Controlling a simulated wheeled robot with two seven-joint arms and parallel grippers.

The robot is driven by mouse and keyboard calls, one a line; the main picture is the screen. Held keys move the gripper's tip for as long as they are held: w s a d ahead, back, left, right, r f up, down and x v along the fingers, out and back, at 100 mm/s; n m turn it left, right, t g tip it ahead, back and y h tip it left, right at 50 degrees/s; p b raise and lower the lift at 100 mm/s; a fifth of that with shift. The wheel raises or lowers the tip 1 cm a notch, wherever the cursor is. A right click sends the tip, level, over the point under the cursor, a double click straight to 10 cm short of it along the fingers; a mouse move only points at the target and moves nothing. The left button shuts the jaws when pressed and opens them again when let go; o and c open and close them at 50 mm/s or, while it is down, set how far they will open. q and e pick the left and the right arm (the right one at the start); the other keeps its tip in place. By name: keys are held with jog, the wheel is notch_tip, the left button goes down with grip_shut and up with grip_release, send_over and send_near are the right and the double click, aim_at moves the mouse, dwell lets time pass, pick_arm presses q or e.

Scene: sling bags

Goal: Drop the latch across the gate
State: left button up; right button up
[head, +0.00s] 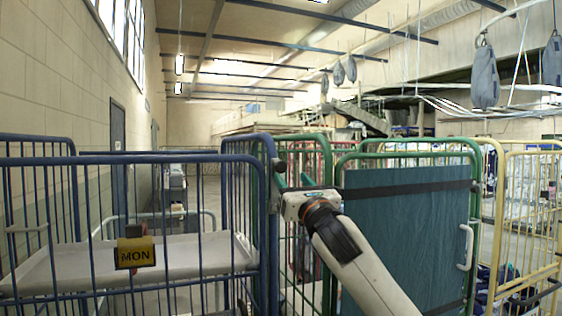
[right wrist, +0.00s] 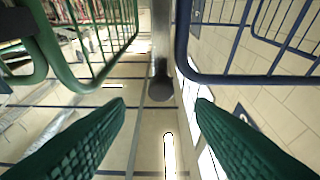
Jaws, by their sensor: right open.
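The gate is likely the blue barred cage front (head: 130,205) at left in the head view; its blue frame (right wrist: 215,79) is at right in the right wrist view. A grey bar ending in a dark round knob (right wrist: 160,86) shows between the blue frame and a green frame; I take it for the latch. My right gripper (head: 293,181) is at the gap between the blue and green cages. In the wrist view its green fingers (right wrist: 160,104) are apart, with the knob in line between their tips; contact cannot be told. My left gripper is out of view.
A green cage (head: 400,155) with a teal panel (head: 405,225) and dark straps stands right of the gap. A yellow cage (head: 530,215) is at far right. A yellow MON tag (head: 135,252) hangs on the blue bars. Grey bags (head: 485,78) hang overhead.

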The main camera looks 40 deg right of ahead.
aim_at(282, 167)
jog(key=p+x, duration=0.2)
jog(key=x, duration=0.4)
jog(key=shift+w+r, duration=0.25)
jog(key=shift+w+d+r+p, duration=0.1)
jog(key=shift+w+p, duration=0.1)
jog(key=shift+w, duration=0.15)
jog(key=shift+w+d+r+p, duration=0.1)
jog(key=shift+w+d+p, duration=0.1)
jog(key=shift+w, duration=0.15)
grip_shut()
